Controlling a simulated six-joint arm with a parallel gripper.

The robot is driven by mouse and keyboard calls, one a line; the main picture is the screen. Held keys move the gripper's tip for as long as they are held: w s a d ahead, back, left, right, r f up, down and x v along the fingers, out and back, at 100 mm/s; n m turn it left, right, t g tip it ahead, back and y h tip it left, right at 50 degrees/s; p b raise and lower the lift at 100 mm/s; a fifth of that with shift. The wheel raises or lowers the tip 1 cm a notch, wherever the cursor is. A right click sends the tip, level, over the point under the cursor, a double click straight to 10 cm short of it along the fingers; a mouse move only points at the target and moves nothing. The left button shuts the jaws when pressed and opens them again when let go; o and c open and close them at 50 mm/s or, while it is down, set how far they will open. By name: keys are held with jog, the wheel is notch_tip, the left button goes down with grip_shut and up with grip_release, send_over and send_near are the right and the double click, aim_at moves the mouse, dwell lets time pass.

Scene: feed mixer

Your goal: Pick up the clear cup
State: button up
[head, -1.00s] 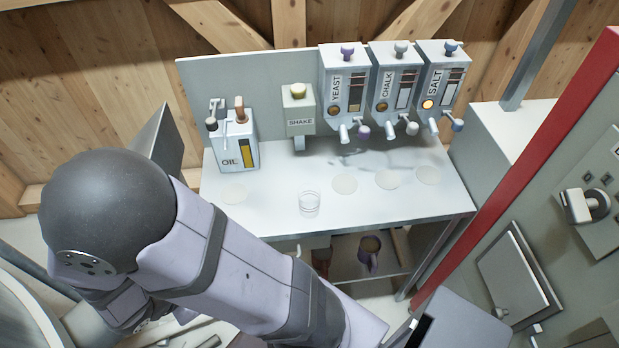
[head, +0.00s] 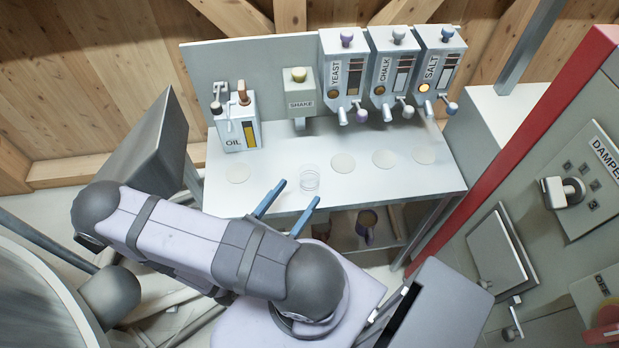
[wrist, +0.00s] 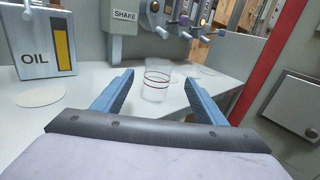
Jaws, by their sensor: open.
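The clear cup (head: 310,178) stands upright on the white bench top (head: 225,200), near its front edge. In the wrist view the clear cup (wrist: 157,84) shows a dark red line around it and appears between and beyond the two blue fingers. My gripper (head: 293,192) is open and empty at the front edge of the bench, its fingers pointing toward the cup. In the wrist view my gripper (wrist: 163,82) has its fingers spread wide on either side of the cup. I cannot tell the exact gap between fingertips and cup.
An oil dispenser (head: 238,122) stands at the left of the bench. A shake dispenser (head: 299,95) and the yeast (head: 342,75), chalk (head: 389,75) and salt (head: 436,72) dispensers line the back. Pale discs mark the bench. A purple jug (head: 366,228) is below. A red post (head: 520,150) stands right.

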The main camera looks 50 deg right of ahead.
aim_at(305, 185)
jog(key=shift+d+p, duration=0.35)
jog(key=shift+d, duration=0.75)
jog(key=shift+w+d, duration=0.1)
jog(key=shift+w+d+p, duration=0.1)
jog(key=shift+d+p, duration=0.45)
jog(key=shift+d, duration=0.3)
jog(key=shift+w+d+f+p, duration=0.15)
jog(key=shift+d+p, duration=0.15)
jog(key=shift+d, duration=0.55)
jog(key=shift+w+d+r+p, duration=0.15)
jog(key=shift+d+p, duration=0.15)
jog(key=shift+d, duration=0.5)
jog(key=shift+f, duration=0.1)
jog(key=c, duration=1.1)
